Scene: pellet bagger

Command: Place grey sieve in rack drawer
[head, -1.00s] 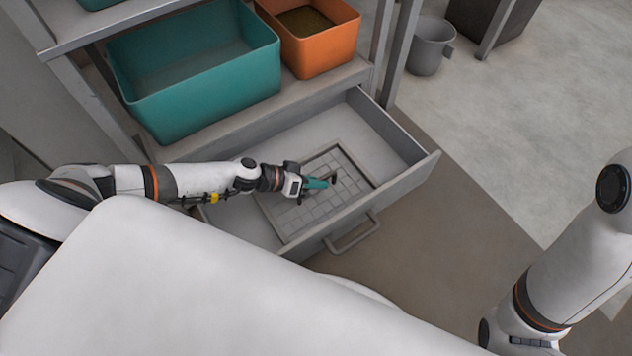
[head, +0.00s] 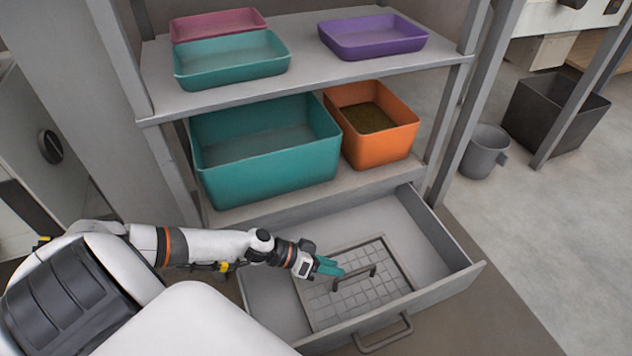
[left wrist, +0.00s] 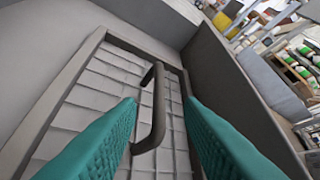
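The grey sieve (head: 365,299), a flat square grid with a frame and a dark raised handle, lies inside the open rack drawer (head: 452,283). My left gripper (head: 336,271) is over the sieve, close to its handle. In the left wrist view, the teal fingers (left wrist: 160,135) are spread apart, with the handle (left wrist: 155,110) showing between and beyond them, and the sieve's mesh (left wrist: 90,95) lying below. The fingers appear clear of the handle. My right gripper is not in view.
Above the drawer, the rack shelves hold a large teal bin (head: 265,160), an orange bin (head: 385,140) with brown contents, and shallow teal, pink and purple trays (head: 372,38). A grey bucket (head: 484,152) and dark bin (head: 560,112) stand on the floor at right.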

